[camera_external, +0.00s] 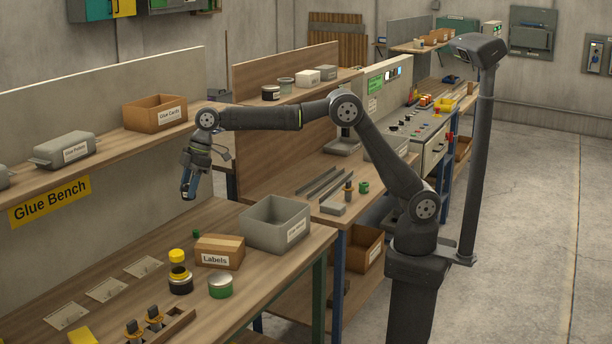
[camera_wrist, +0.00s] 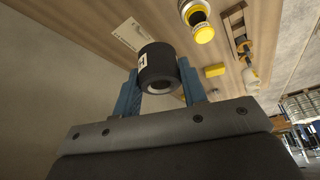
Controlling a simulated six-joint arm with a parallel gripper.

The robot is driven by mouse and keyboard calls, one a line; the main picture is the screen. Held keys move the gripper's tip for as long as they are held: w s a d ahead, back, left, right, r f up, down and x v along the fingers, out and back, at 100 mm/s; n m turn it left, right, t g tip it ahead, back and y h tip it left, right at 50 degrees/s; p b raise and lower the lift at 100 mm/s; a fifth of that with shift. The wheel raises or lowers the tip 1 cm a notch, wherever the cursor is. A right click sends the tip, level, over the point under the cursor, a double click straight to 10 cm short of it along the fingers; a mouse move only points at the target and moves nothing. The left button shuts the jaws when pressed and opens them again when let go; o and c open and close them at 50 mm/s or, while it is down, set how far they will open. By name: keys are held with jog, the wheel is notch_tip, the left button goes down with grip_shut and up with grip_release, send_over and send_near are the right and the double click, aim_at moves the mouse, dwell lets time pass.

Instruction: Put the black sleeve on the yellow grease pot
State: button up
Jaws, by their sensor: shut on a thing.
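My gripper (camera_external: 188,190) hangs at the end of my arm, above the back of the bench and apart from its top. In the wrist view its two blue fingers (camera_wrist: 160,82) are shut on the black sleeve (camera_wrist: 157,62), a short hollow cylinder with a white label on its side. The sleeve is hard to make out in the external view. The yellow grease pot (camera_external: 178,258) appears upright at a dark-sided tin (camera_external: 181,284), to the front of my gripper. It also shows in the wrist view (camera_wrist: 203,31), beyond the sleeve and apart from it.
A Labels box (camera_external: 219,251), a green tin (camera_external: 220,286) and a grey bin (camera_external: 275,223) stand near the pot. Flat cards (camera_external: 106,289) lie to its left. A wooden holder (camera_external: 168,327) is at the front. A shelf (camera_external: 130,130) runs along the back wall.

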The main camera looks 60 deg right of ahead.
jog(key=shift+n, duration=0.3)
jog(key=s+a+f, duration=0.1)
jog(key=a+f, duration=0.1)
jog(key=a, duration=0.2)
jog(key=s+a+f, duration=0.2)
jog(key=a, duration=0.2)
jog(key=s+a+f, duration=0.1)
jog(key=a+f, duration=0.1)
jog(key=a, duration=0.2)
jog(key=shift+s+a+f, duration=0.2)
jog(key=shift+a+f, duration=0.1)
jog(key=shift+f, duration=1.95)
jog(key=shift+f, duration=0.15)
jog(key=o, duration=1)
